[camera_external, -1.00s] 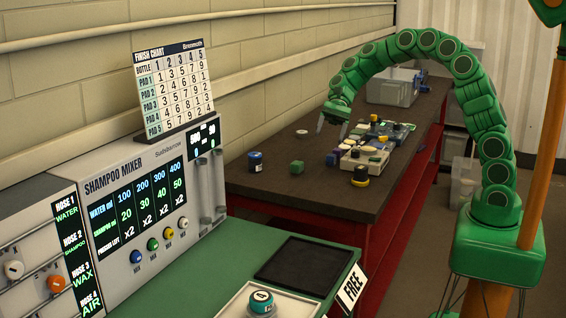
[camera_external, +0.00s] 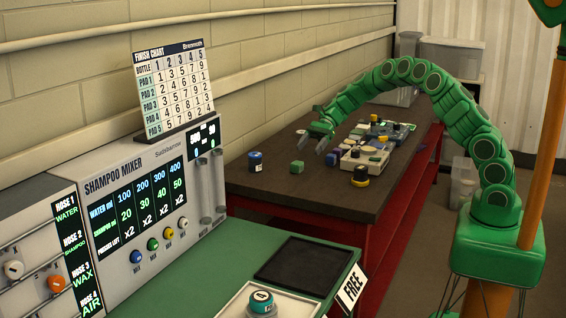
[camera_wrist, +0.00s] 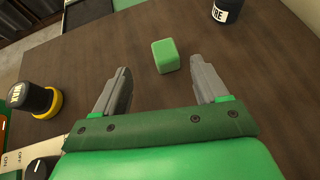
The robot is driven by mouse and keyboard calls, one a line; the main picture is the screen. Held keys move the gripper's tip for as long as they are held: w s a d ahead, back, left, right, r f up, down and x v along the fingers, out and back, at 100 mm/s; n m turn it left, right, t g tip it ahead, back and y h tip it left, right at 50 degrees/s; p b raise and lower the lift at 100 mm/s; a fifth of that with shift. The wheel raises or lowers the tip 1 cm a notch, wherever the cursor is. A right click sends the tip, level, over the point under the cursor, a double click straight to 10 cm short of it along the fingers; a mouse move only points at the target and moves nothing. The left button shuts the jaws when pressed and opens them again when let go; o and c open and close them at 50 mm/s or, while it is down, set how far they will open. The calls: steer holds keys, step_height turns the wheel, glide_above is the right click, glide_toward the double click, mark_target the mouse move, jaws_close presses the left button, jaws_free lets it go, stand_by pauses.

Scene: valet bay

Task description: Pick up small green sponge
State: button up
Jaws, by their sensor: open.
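The small green sponge (camera_external: 297,167) is a green block lying on the dark brown table (camera_external: 300,188), near its front left part. In the wrist view the sponge (camera_wrist: 166,56) lies just beyond the fingertips, between their lines and a little nearer the middle. My gripper (camera_external: 322,146) is open and empty, above the table, behind and to the right of the sponge. In the wrist view my gripper (camera_wrist: 159,75) shows two grey fingers spread apart, with bare wood between them. The fingers do not touch the sponge.
A black and yellow jar (camera_external: 361,176) stands to the right. Pale devices (camera_external: 365,157) crowd the table's right side. Wood around the sponge is clear.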

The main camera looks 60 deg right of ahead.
mark_target(297, 163)
steer(key=shift+w+x, duration=0.15)
steer(key=shift+x, duration=1.45)
steer(key=shift+w+x, duration=0.15)
steer(key=shift+x, duration=1.45)
steer(key=shift+d+f, duration=0.15)
steer(key=shift+c, duration=0.5)
steer(key=c, duration=1.1)
